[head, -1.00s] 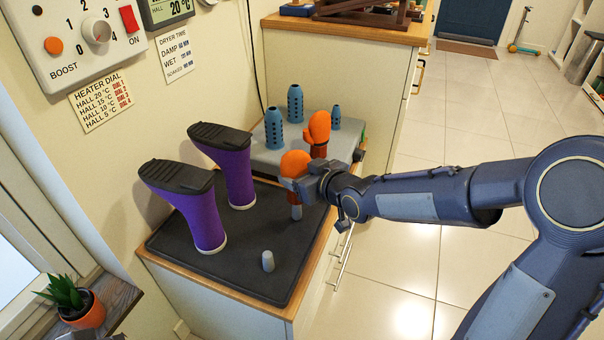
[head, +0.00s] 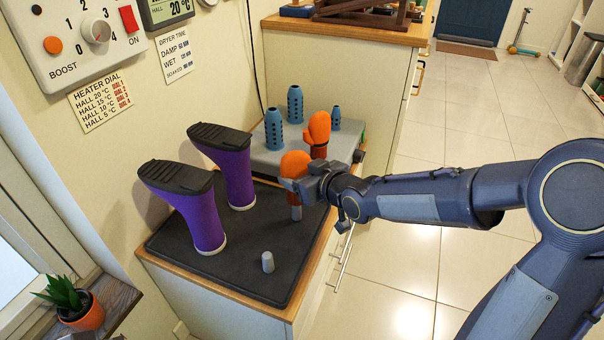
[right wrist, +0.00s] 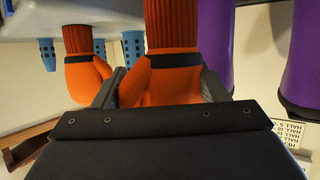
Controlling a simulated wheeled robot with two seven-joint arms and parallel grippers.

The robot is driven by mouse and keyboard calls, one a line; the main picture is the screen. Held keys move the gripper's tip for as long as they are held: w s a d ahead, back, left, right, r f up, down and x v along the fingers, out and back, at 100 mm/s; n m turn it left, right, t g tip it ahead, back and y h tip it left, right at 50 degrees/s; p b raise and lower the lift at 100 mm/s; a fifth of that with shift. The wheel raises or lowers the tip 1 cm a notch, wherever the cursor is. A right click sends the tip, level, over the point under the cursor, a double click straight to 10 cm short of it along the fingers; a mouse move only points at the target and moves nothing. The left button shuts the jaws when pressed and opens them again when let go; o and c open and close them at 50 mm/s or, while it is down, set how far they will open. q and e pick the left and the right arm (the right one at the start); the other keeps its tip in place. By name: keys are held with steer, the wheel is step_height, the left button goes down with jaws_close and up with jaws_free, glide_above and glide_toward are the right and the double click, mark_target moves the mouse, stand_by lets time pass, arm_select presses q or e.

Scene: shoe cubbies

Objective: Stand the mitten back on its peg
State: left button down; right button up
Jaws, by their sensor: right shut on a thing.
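My right gripper (head: 308,185) is shut on an orange mitten (head: 294,165), upright with its reddish cuff down. It stands over the right part of the dark mat (head: 210,262). A small grey piece (head: 296,213) shows just under the cuff; I cannot tell whether the cuff is around it or above it. In the right wrist view the held mitten (right wrist: 175,85) fills the space between the fingers. A second orange mitten (head: 318,128) stands on the grey dryer unit behind. A bare grey peg (head: 268,262) stands on the mat in front. My left gripper is out of view.
Two purple boots (head: 196,212) (head: 238,180) stand upside down on the mat, left of the held mitten. Blue perforated posts (head: 274,130) rise from the grey unit (head: 262,158). A plant (head: 80,305) stands at the lower left. The floor right of the counter is clear.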

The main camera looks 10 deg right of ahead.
steer(key=shift+f+b, duration=3.3)
steer(key=shift+f, duration=0.05)
steer(key=shift+c, duration=0.2)
steer(key=o, duration=1.1)
steer(key=shift+c, duration=0.2)
steer(key=shift+r, duration=0.15)
steer(key=p+v, duration=0.3)
steer(key=v, duration=0.4)
steer(key=shift+s+p, duration=0.3)
steer(key=shift+s, duration=0.05)
steer(key=shift+d, duration=0.15)
